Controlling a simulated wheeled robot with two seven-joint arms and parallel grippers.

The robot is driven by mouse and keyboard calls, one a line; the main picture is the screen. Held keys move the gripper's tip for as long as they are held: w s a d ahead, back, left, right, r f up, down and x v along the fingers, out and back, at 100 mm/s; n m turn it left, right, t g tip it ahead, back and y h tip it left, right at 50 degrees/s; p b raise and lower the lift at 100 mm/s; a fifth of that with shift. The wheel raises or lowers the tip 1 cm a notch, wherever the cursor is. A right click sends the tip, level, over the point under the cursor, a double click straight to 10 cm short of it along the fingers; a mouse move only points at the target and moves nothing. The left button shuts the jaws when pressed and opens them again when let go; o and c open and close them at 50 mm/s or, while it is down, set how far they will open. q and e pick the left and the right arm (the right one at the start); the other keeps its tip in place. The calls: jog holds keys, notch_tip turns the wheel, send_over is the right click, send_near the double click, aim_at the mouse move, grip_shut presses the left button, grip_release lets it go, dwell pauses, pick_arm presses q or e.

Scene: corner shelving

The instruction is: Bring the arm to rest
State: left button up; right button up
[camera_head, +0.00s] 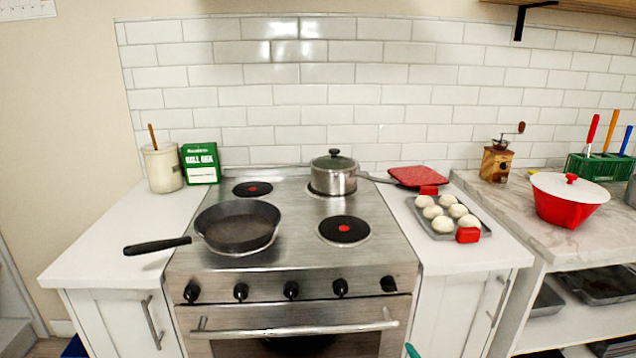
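Neither of my arms can be made out in the head view, and no gripper fingers show. A small teal tip (411,350) pokes in at the bottom edge, right of the oven handle; I cannot tell what it belongs to.
A stove (290,262) stands centrally, with a black frying pan (238,228) front left and a lidded pot (333,175) back right. A tray of dough balls (447,232) lies on the right counter. A red bowl (566,205) stands farther right. The left counter's front is clear.

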jog(key=s+f+m+g+p, duration=0.1)
jog(key=s+f+m+g, duration=0.15)
jog(key=s+f, duration=0.5)
jog(key=s+d+f+m+g+p, duration=0.1)
jog(key=s+f+g, duration=0.25)
jog(key=f, duration=0.75)
jog(key=s+f+m+g+p, duration=0.1)
jog(key=s+f+m+g, duration=0.1)
jog(key=s+f, duration=0.6)
jog(key=s+d+f+m+g+p, duration=0.1)
jog(key=s+f, duration=0.5)
jog(key=s, duration=0.8)
jog(key=s+d+f+m+g, duration=0.1)
jog(key=s+f+m+g, duration=0.3)
jog(key=s, duration=1.1)
notch_tip(320, 180, down, 3)
jog(key=shift+f+g+h+p, duration=0.1)
jog(key=shift+g+h+p, duration=0.25)
jog(key=shift+g, duration=0.55)
